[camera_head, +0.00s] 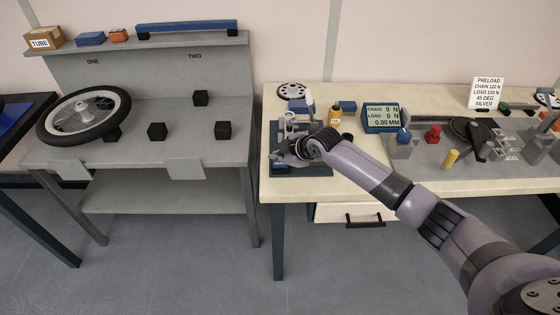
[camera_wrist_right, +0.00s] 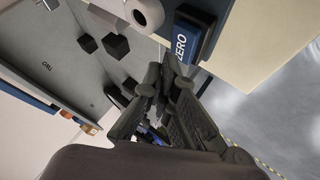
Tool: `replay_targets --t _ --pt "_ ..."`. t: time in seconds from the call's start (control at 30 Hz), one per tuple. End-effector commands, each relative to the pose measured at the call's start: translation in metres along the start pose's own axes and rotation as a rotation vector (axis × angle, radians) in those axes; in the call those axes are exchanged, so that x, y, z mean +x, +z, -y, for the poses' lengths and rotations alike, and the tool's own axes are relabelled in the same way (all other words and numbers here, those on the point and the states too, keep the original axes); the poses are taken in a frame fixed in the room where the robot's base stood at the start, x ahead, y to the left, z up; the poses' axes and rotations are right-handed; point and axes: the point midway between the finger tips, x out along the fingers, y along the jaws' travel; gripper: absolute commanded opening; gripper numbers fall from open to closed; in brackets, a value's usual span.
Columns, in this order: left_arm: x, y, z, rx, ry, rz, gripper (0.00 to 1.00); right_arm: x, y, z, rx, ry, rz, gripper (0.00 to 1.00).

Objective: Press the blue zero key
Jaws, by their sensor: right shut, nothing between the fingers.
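The blue zero key (camera_wrist_right: 188,38), marked ZERO in white, shows at the top of the right wrist view, beside the cream table top. In the head view I cannot make it out clearly around my gripper. My right gripper (camera_head: 283,153) is over the left front part of the cream bench, at the dark fixture there. In the right wrist view its fingers (camera_wrist_right: 168,72) are shut and empty, with the tips close to the key's near end. I cannot tell whether they touch it. My left gripper is in neither view.
A blue display (camera_head: 381,117) reads chain 0 N, load 0 N, 0.00 MM. The cream bench (camera_head: 350,172) carries several small parts to the right. A grey bench (camera_head: 115,150) with a wheel (camera_head: 84,115) and black blocks stands left, across a floor gap.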

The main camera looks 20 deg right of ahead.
Motion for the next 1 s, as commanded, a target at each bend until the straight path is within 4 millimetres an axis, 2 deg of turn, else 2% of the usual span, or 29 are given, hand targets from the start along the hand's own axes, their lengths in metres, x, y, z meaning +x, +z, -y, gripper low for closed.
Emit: replay_targets --t 0.37,0.8,1.0 --pt "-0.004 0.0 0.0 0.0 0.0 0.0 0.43 -0.003 -0.002 -0.003 0.0 0.001 -0.001 0.0" --pt "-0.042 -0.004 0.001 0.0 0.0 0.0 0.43 -0.033 -0.024 -0.025 0.0 0.001 -0.001 0.0" --pt "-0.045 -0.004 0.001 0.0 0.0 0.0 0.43 -0.036 -0.026 -0.026 0.0 0.0 0.0 0.0"
